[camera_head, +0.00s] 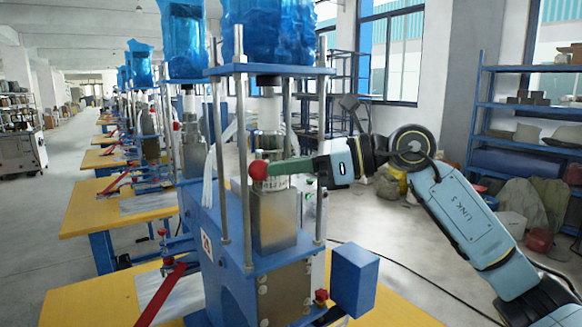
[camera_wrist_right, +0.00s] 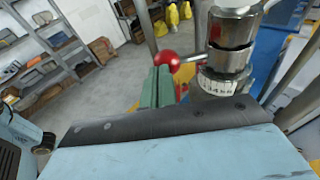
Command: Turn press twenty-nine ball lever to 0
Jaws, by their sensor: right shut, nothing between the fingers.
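The press (camera_head: 240,285) stands in front of me, blue with steel posts and a small number plate (camera_head: 207,246) too small to read surely. Its lever ends in a red ball (camera_head: 258,170), which also shows in the right wrist view (camera_wrist_right: 174,61) on a short metal rod (camera_wrist_right: 194,57). A white numbered ring (camera_wrist_right: 217,84) sits below the rod on the steel shaft. My right gripper (camera_head: 270,168) is shut, its green fingers (camera_wrist_right: 157,88) empty. The fingertips are right beside the ball; I cannot tell whether they touch. My left gripper is out of view.
Steel posts (camera_head: 319,160) stand around the press shaft, close to my right fingers. A blue box (camera_head: 353,279) juts out at the lower right. More presses on yellow tables (camera_head: 115,215) recede at the left. Blue shelves (camera_head: 480,110) stand at the right, beyond open floor.

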